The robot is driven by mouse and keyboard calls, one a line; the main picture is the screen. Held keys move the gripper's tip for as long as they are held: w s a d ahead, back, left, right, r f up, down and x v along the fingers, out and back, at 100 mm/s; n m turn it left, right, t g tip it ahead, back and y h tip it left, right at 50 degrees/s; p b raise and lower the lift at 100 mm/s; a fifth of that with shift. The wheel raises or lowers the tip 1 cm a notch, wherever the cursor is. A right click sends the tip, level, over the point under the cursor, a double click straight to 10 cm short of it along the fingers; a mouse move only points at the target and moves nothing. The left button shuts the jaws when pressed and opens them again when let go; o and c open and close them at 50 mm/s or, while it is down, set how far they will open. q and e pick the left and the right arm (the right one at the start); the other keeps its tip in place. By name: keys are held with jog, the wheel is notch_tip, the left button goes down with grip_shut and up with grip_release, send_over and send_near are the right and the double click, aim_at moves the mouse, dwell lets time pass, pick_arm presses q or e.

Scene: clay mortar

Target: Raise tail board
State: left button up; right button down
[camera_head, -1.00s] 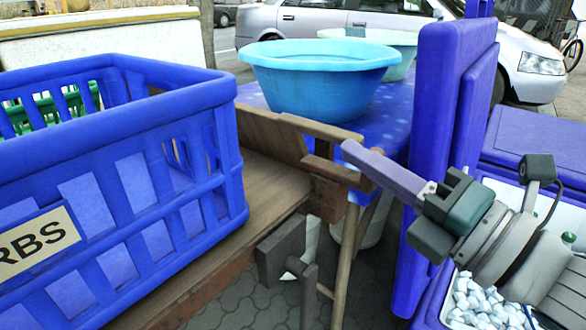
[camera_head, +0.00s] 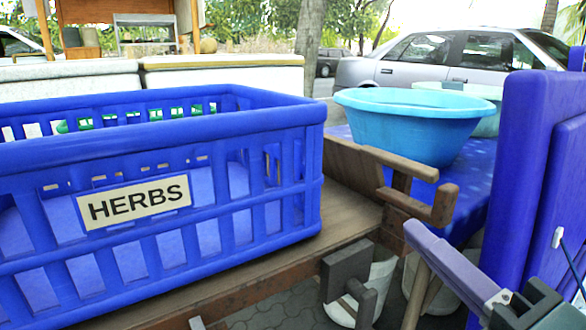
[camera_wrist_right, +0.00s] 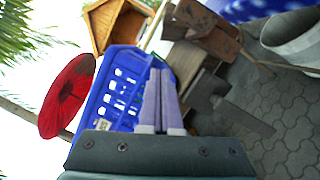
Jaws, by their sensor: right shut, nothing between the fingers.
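The tail board (camera_head: 355,168) is a brown wooden board at the right end of the cart bed. It stands tilted up just right of the blue crate, with wooden bars (camera_head: 418,203) projecting from its right side. My right gripper (camera_head: 412,228) is shut and empty. In the head view its long lilac fingers come in from the lower right, and their tips appear just below the bars; I cannot tell whether they touch. The fingers also show in the right wrist view (camera_wrist_right: 160,75), in front of the crate.
The blue HERBS crate (camera_head: 215,205) fills much of the cart bed (camera_head: 345,222). A dark grey bracket (camera_head: 345,272) hangs below the bed's end. A turquoise basin (camera_head: 410,130) sits on a blue table behind. Tall blue panels (camera_head: 520,170) stand at the right.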

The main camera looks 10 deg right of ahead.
jog(key=w+d+r+p, duration=0.1)
jog(key=w+d+r, duration=0.1)
jog(key=w, duration=0.9)
jog(key=shift+r, duration=0.2)
